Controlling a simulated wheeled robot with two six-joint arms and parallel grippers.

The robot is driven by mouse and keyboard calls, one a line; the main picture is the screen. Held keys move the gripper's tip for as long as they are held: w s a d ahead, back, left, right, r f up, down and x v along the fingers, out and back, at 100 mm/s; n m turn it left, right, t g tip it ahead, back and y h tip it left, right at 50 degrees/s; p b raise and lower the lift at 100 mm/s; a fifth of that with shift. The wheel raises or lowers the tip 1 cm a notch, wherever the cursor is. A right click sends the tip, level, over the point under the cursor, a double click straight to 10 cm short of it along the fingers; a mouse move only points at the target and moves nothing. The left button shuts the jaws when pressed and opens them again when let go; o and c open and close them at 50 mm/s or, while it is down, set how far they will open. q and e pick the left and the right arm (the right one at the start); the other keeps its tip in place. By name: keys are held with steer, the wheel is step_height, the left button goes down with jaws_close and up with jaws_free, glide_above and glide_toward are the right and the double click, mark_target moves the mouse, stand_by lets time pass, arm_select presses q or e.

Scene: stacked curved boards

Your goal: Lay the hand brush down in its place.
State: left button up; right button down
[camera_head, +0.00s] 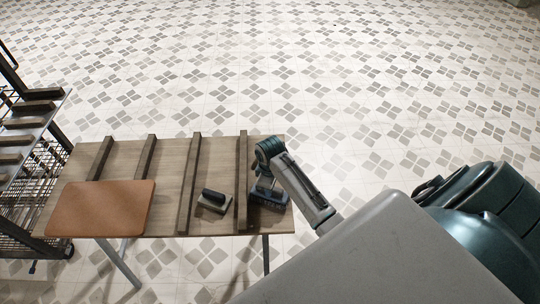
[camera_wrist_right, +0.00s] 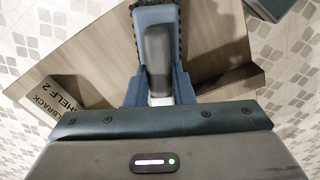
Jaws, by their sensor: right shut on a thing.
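The hand brush has a grey handle (camera_wrist_right: 157,50), a blue body and dark bristles along its edges. My right gripper (camera_wrist_right: 158,88) is shut on the handle, one blue finger on each side. In the head view the right gripper (camera_head: 265,184) comes down over the front right corner of the wooden table (camera_head: 163,215), with the dark brush (camera_head: 270,200) under it, right of the rightmost wooden strip. I cannot tell whether the brush touches the tabletop. My left gripper is out of view.
Several dark wooden strips (camera_head: 189,180) run across the table. A brown curved board (camera_head: 100,208) lies at its left. A pale block with a dark bar (camera_head: 214,199) sits between two strips; its lettering includes "SHELF 2" in the wrist view (camera_wrist_right: 62,109). A rack (camera_head: 25,150) stands at left.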

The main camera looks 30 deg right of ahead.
steer(key=shift+f, duration=0.4)
steer(key=c, duration=1.2)
jaws_free()
steer(key=shift+o, duration=0.2)
step_height(320, 180, up, 8)
steer(key=b, duration=0.2)
steer(key=shift+r+b, duration=0.15)
steer(key=shift+b, duration=0.2)
steer(key=shift+r+p, duration=0.55)
steer(key=shift+r, duration=0.7)
steer(key=shift+s+f, duration=0.1)
